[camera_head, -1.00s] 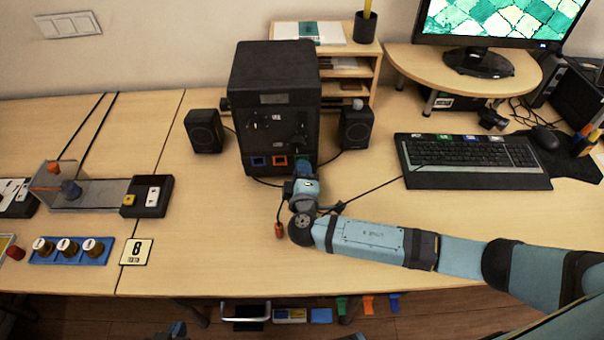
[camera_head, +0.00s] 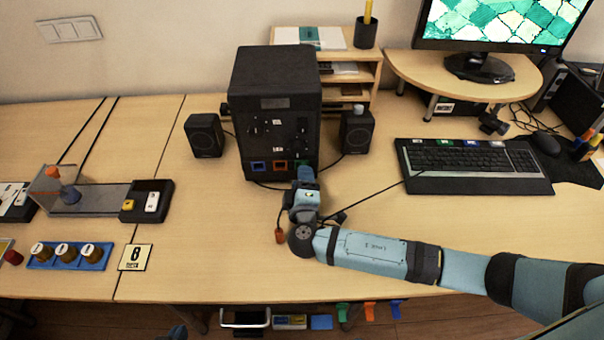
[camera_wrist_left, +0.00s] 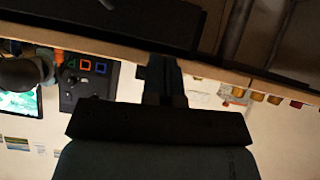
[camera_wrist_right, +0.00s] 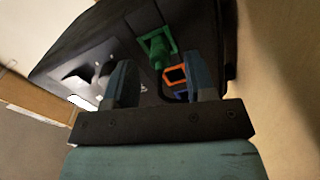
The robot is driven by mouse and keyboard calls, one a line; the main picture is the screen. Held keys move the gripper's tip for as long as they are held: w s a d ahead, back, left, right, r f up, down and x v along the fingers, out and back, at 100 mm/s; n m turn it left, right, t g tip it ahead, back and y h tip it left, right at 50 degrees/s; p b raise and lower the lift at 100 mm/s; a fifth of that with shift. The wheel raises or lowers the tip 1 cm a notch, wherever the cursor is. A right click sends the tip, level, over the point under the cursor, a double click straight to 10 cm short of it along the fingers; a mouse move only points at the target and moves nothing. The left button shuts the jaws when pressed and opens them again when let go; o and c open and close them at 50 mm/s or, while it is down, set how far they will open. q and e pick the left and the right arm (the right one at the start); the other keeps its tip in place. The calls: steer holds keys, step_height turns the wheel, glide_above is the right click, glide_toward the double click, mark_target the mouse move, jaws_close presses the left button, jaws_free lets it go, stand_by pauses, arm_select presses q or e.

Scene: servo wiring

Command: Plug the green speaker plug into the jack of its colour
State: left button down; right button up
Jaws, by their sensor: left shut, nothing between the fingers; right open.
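The black box (camera_head: 272,110) has a blue jack (camera_head: 259,166), an orange jack (camera_head: 280,166) and a green jack (camera_head: 301,164) low on its front. In the right wrist view, the green plug (camera_wrist_right: 161,59) sits at the green jack (camera_wrist_right: 152,40), lined up with it; how deep it sits I cannot tell. My right gripper (camera_wrist_right: 161,70) is open, its fingers on either side of the plug. It is at the green jack in the head view, which mostly hides the plug. My left gripper (camera_wrist_left: 164,78) is shut and empty, away from the box.
An orange plug (camera_head: 279,236) lies on the table beside my right arm. Speakers (camera_head: 204,135) (camera_head: 356,132) flank the box. A keyboard (camera_head: 472,166) is at the right, and cables cross the table.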

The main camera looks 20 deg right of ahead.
steer(key=v, duration=1)
steer(key=shift+s+a, duration=0.1)
steer(key=shift+s, duration=0.25)
steer(key=shift+s+a, duration=0.15)
steer(key=shift+s, duration=0.3)
steer(key=shift+s, duration=0.1)
